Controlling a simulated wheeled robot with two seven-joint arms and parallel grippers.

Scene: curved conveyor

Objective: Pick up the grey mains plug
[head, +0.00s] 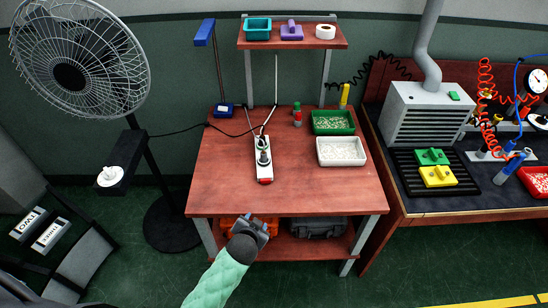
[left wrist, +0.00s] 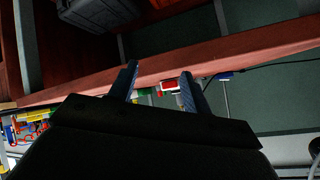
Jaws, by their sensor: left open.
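A white power strip (head: 264,172) with a red end lies lengthwise on the red-brown table. A dark grey plug (head: 263,157) stands in it, with another dark plug (head: 261,143) just behind and cables running back. Which is the grey mains plug is too small to tell for sure. My left gripper (head: 258,222) is open and empty at the table's front edge, in front of the strip and apart from it. My right gripper is out of view.
A green tray (head: 333,131) and a white tray (head: 320,158) stand right of the strip. A small red-green item (head: 297,117) stands behind. The lower shelf holds an orange object (head: 228,222) and a grey case (head: 318,227). The table's left front is clear.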

